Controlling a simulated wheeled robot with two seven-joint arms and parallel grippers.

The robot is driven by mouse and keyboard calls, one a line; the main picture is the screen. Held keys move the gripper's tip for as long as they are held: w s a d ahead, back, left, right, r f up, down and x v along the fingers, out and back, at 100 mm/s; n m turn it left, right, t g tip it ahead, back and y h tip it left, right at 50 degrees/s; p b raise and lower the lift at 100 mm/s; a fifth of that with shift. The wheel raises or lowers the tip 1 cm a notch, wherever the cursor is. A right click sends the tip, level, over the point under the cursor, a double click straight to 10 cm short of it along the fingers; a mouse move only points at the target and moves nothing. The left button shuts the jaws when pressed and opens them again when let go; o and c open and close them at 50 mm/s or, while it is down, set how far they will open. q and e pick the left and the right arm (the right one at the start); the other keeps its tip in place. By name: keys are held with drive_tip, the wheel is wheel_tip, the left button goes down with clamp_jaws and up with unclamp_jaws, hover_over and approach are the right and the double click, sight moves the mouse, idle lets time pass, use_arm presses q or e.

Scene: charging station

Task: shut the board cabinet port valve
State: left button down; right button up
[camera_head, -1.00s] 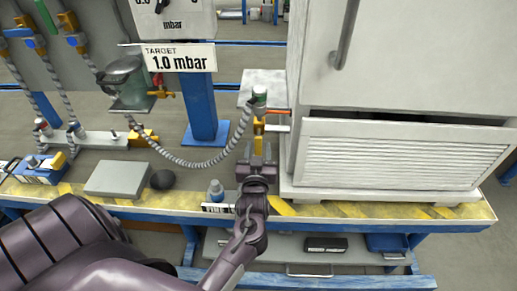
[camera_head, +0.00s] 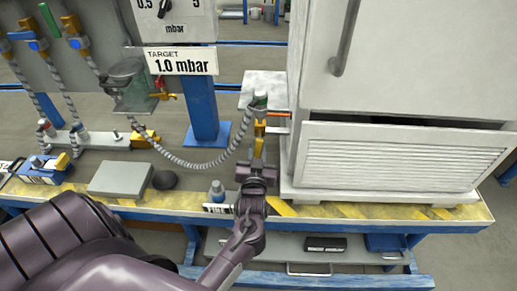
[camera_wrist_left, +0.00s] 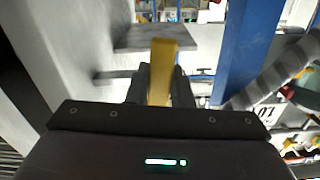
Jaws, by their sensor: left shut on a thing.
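The white cabinet (camera_head: 405,60) stands at the right of the bench. At its left side, a port fitting with a green-and-white top (camera_head: 260,98) joins a ribbed grey hose. Below the fitting hangs a yellow valve handle (camera_head: 259,145), pointing down. My left gripper (camera_head: 257,167) is shut on the lower end of this handle. In the left wrist view the yellow handle (camera_wrist_left: 162,65) stands between the dark fingers (camera_wrist_left: 160,88). The fingers hide its gripped end. My right gripper is not in view.
A grey ribbed hose (camera_head: 205,164) sags left of the handle. A blue post (camera_head: 203,110) stands behind it. A small bottle (camera_head: 217,191), a dark ball (camera_head: 164,180) and a grey box (camera_head: 120,179) are on the bench left of my gripper.

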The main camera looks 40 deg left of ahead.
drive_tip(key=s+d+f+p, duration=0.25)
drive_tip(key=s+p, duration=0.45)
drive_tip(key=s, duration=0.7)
use_arm(q)
drive_tip(key=shift+s+a+r+m+p, duration=0.3)
drive_tip(key=shift+a+r+m+p, duration=0.3)
drive_tip(key=shift+m+p, duration=1.55)
drive_tip(key=shift+s+a+r+m+p, duration=0.4)
drive_tip(key=shift+r+m+p, duration=0.55)
drive_tip(key=shift+m, duration=2.35)
drive_tip(key=shift+s+a+r+m+p, duration=0.2)
drive_tip(key=shift+a+r+m+p, duration=0.4)
drive_tip(key=shift+m+p, duration=1.6)
use_arm(e)
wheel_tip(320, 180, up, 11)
drive_tip(key=b, duration=0.1)
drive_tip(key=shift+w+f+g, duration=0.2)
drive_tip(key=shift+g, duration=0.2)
use_arm(q)
drive_tip(key=shift+m, duration=0.75)
drive_tip(key=c, duration=1.4)
unclamp_jaws()
drive_tip(key=shift+o, duration=0.6)
drive_tip(key=shift+d+f, duration=0.1)
